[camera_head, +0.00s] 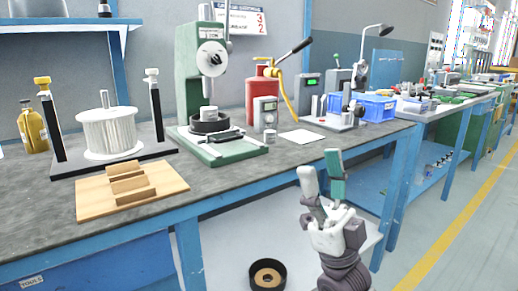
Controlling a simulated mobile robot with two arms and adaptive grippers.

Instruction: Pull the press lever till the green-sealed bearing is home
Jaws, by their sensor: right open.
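The green press (187,62) stands on the bench with a round silver hub (212,58) on its column. A thin rod rises from near the hub toward the top of the picture. A black-handled lever (301,46) slants up to the right above a red canister; I cannot tell whether it belongs to the press. A pale cylinder (209,114) stands in a dark ring (208,125) under the press head. No green seal can be made out. My right gripper (320,166) is open and empty, in front of the bench edge, apart from the press. My left gripper is out of view.
Blue bins (376,107) are further right.

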